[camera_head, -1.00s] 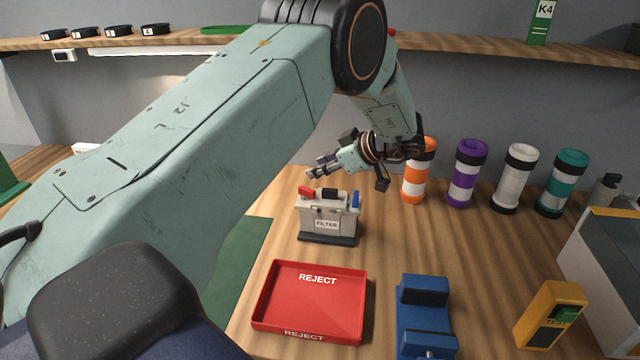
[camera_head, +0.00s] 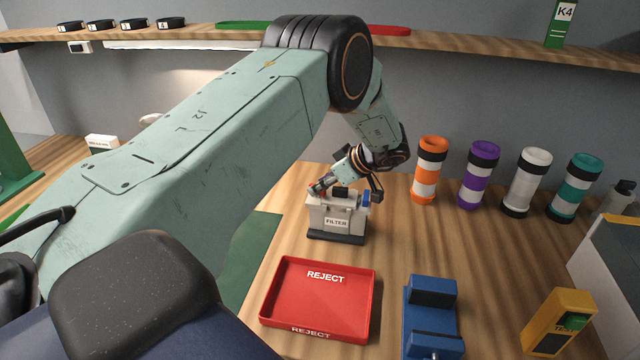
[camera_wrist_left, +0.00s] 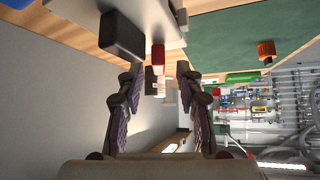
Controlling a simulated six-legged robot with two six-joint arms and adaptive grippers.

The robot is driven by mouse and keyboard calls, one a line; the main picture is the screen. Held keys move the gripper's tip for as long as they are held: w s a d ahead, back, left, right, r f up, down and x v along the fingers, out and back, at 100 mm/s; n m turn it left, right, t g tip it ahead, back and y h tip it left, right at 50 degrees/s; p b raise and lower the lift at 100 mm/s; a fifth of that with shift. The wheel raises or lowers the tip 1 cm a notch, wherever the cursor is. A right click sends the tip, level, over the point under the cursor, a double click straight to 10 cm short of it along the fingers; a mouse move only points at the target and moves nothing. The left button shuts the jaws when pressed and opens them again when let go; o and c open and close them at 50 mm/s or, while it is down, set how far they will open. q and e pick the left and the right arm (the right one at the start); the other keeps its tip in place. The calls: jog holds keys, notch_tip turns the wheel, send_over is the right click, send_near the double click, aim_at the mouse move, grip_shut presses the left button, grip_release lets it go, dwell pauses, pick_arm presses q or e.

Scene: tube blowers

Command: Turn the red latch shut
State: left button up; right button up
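The white filter box (camera_head: 338,212) stands upright on the wooden table behind the red tray. It has a black part on its top and a blue latch (camera_head: 365,197) at its right end. My left gripper (camera_head: 320,187) is at the box's top left end, where it mostly hides the red latch. In the left wrist view, the red latch (camera_wrist_left: 158,58) shows between the two fingers of my left gripper (camera_wrist_left: 160,76). The fingers are apart, with gaps visible beside the latch. The black part (camera_wrist_left: 122,36) is beside the left finger. My right gripper is not in view.
A red REJECT tray (camera_head: 320,333) lies in front of the box, with a blue fixture (camera_head: 431,320) and a yellow tester (camera_head: 558,322) to the right. Several banded tubes, including an orange one (camera_head: 430,172), stand behind right. Bare table lies right of the box.

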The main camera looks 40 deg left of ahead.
pick_arm(q)
jog(key=shift+a+f, duration=0.35)
jog(key=shift+f, duration=0.1)
jog(key=shift+d, duration=0.1)
jog(key=shift+a, duration=0.2)
jog(key=c, duration=0.4)
jog(key=shift+d, duration=0.15)
grip_shut()
